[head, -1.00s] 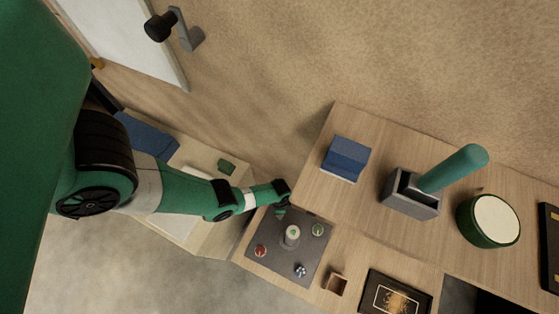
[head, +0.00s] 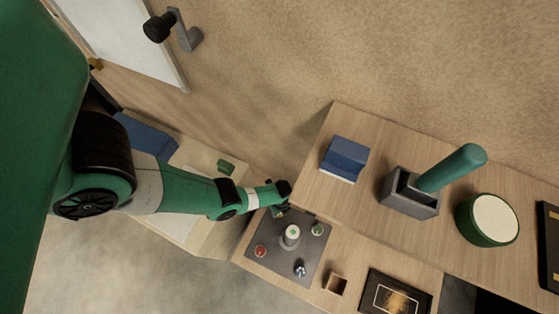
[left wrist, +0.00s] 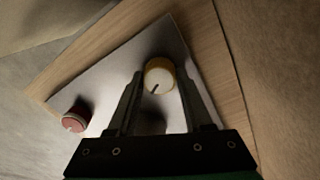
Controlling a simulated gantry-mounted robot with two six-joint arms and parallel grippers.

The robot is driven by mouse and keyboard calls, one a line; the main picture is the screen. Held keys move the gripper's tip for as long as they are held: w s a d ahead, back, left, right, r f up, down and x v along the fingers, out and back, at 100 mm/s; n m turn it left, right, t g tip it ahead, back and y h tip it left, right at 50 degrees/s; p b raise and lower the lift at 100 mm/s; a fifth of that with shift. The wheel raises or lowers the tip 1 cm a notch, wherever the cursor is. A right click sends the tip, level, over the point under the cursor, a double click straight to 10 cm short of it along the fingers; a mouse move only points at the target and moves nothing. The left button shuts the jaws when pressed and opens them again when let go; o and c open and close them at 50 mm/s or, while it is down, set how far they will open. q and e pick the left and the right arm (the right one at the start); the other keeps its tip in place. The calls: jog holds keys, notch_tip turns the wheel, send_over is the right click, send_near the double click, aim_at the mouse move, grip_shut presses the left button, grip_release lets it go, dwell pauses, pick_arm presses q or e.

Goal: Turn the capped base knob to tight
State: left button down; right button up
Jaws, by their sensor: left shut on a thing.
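A dark grey control panel (head: 278,264) lies on the wooden counter in the head view and shows pale in the left wrist view (left wrist: 100,92). My left gripper (head: 283,209) is over the panel's upper left corner. In the left wrist view its two fingers (left wrist: 161,76) are shut on a yellow-sided knob (left wrist: 159,76) with a white face and a dark pointer mark toward lower left. A taller grey knob with a pale cap and green mark (head: 291,235) stands mid-panel. Whether the held knob is the capped base knob, I cannot tell. My right gripper is not in view.
The panel also has a red knob (head: 260,251), a green knob (head: 317,230) and a small blue-and-white knob (head: 300,270). A raised wooden shelf (head: 312,190) borders it, with a blue block (head: 344,158) and a grey holder (head: 408,203). A small wooden box (head: 335,284) sits right of the panel.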

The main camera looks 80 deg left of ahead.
pick_arm(q)
jog(key=shift+m, duration=1.7)
jog(key=shift+c, duration=1.5)
grip_release()
notch_tip(320, 180, up, 12)
jog(key=p, duration=1.1)
jog(key=shift+w+f, duration=0.2)
jog(key=shift+w, duration=0.05)
